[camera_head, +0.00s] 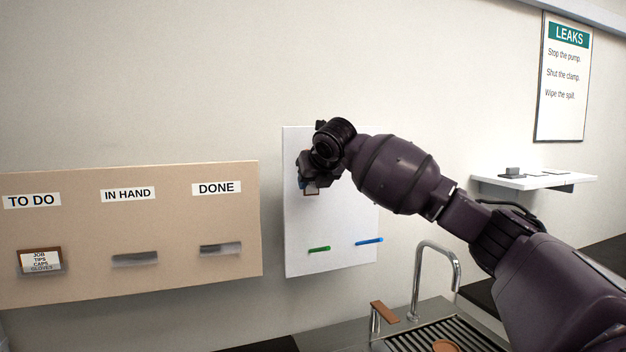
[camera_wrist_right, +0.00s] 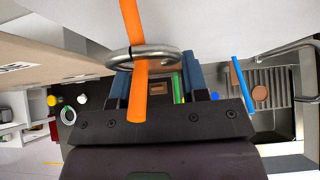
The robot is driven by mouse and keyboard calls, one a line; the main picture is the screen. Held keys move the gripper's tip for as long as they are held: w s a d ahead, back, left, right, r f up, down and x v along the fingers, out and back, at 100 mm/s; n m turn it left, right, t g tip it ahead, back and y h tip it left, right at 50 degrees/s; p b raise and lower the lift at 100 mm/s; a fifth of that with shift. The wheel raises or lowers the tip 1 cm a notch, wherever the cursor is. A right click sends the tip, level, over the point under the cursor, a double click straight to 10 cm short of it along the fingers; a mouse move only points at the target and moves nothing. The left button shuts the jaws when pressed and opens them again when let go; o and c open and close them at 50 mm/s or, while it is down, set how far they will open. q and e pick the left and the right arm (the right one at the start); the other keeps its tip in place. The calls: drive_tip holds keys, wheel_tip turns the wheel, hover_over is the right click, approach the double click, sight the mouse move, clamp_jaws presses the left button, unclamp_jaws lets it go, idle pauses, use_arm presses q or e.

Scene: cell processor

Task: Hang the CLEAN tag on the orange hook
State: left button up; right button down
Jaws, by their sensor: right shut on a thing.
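My right gripper (camera_head: 308,184) is in front of the upper left of the white board (camera_head: 330,225) and shut on the tag (camera_head: 312,191). Only a small brown-edged part of the tag shows below the fingers, and its lettering cannot be read. In the right wrist view, the orange hook (camera_wrist_right: 133,20) runs down from the board. A metal ring (camera_wrist_right: 172,54) at my fingers (camera_wrist_right: 158,85) appears to be around the hook, with the hook's end showing past it. In the head view my gripper hides the orange hook. My left gripper is not in view.
A green peg (camera_head: 319,249) and a blue peg (camera_head: 369,241) stick out low on the white board. A tan board (camera_head: 200,275) with TO DO, IN HAND and DONE labels hangs to the left. A sink tap (camera_head: 437,247) stands below right.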

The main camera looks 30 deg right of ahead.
drive_tip(key=shift+f, duration=0.25)
idle(0.4)
drive_tip(key=shift+c, duration=0.4)
unclamp_jaws()
drive_tip(key=v, duration=0.7)
idle(0.8)
idle(1.0)
